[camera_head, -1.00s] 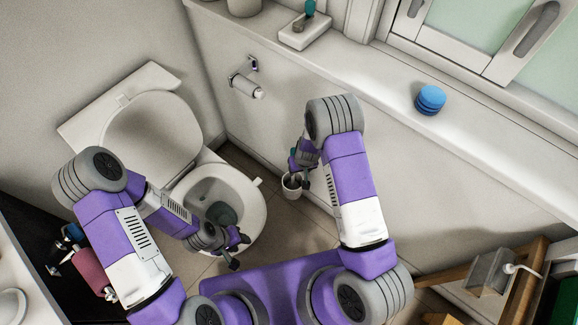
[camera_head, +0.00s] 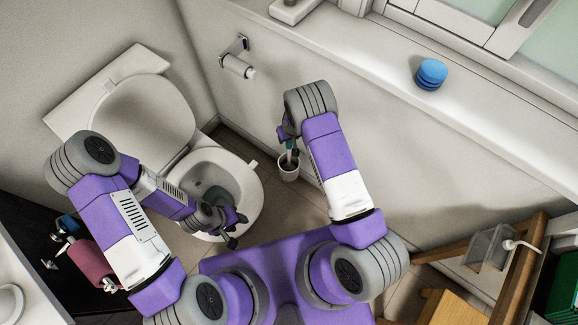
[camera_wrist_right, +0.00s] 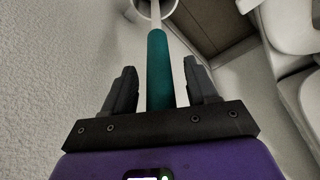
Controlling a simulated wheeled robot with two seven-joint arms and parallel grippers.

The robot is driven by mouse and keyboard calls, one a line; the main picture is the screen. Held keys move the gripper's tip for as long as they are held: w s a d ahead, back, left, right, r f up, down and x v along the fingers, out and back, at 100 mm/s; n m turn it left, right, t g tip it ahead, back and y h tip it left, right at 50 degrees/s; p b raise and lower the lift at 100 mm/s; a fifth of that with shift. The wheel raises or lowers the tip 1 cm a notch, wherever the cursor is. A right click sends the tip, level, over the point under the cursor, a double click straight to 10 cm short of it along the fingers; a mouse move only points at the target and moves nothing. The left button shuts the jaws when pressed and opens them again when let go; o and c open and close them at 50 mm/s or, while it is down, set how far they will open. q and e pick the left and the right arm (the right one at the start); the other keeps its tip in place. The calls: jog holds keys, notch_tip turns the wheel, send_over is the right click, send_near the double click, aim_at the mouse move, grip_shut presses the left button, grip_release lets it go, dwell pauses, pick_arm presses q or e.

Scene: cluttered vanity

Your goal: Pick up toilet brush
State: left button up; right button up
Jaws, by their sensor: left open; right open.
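The toilet brush stands in a white cup-shaped holder (camera_head: 288,172) on the floor between the toilet and the wall. Its teal handle (camera_wrist_right: 159,75) and white shaft fill the middle of the right wrist view, running up to the holder (camera_wrist_right: 150,8) at the top. My right gripper (camera_wrist_right: 160,66) is open, with a finger on each side of the handle and visible gaps on both sides. The brush head is hidden in the holder. In the head view the right arm partly covers the handle. My left gripper (camera_head: 236,228) is open and empty by the toilet's front rim.
The toilet (camera_head: 213,185) with raised lid stands left of the holder. A paper holder (camera_head: 238,66) is on the wall above. A ledge with a blue item (camera_head: 430,74) runs along the right wall. A wooden frame (camera_head: 520,270) stands at lower right.

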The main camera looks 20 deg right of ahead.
grip_shut()
jog(key=shift+r, duration=0.1)
dwell(0.3)
notch_tip(320, 180, up, 18)
jog(key=p, duration=0.5)
